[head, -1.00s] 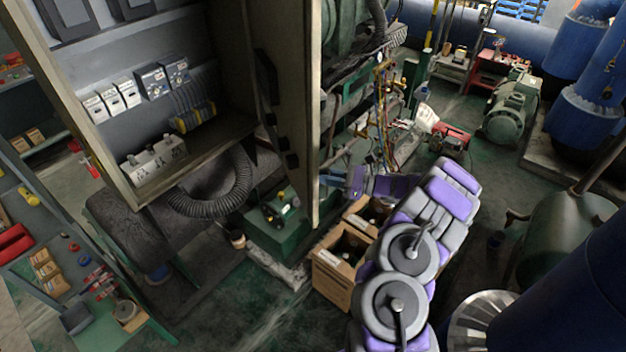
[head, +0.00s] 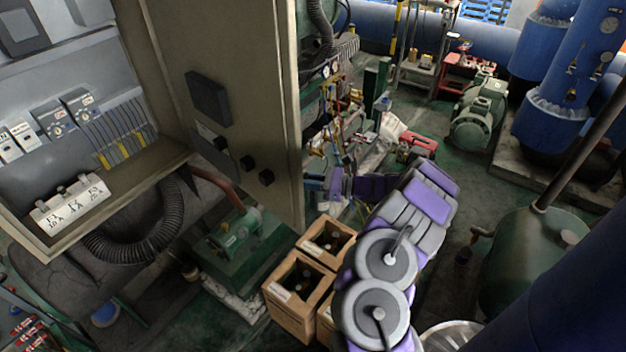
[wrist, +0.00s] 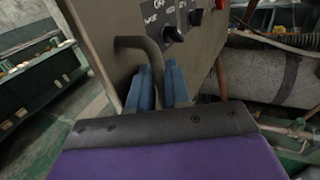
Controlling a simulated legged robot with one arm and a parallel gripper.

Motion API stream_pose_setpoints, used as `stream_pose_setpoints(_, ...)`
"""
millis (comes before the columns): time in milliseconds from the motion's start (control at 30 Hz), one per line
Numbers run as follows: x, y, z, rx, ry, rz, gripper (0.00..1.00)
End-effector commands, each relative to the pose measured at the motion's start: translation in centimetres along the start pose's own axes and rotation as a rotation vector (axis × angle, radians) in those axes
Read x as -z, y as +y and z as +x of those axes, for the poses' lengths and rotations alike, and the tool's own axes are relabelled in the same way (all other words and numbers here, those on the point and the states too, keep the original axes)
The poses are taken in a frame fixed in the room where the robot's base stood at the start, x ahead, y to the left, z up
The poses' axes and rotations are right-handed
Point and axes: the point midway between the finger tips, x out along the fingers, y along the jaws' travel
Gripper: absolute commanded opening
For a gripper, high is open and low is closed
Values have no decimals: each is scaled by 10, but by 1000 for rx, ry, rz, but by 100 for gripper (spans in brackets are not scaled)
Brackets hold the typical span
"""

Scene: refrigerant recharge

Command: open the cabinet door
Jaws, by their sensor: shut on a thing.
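The beige cabinet door (head: 245,80) stands open, and its inner face with a black box and dark knobs shows in the head view. The open cabinet (head: 40,240) is at the left, with its inside in sight. In the wrist view the outer face of the door (wrist: 110,45) carries a dark bent handle (wrist: 138,43). My gripper (wrist: 160,88) has its blue fingers shut on the handle. In the head view my gripper (head: 318,184) is beside the door's free edge, and the handle is hidden there.
Cardboard boxes (head: 296,290) stand on the floor below the door, close to my arm. A green machine (head: 238,235) sits under the door. Pipes and hoses are behind the gripper. Green floor (head: 220,330) is clear at the front.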

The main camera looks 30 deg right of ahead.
Motion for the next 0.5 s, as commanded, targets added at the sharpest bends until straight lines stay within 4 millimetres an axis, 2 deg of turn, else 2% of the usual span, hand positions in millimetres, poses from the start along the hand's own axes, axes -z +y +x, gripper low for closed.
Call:
stream_pose_setpoints(433, 0, -8, -5, -3, -13, 7, 0)
stream_pose_setpoints(467, 0, -9, -5, -3, -13, 7, 19)
stream_pose_setpoints(500, 0, -9, -6, -2, -13, 7, 23)
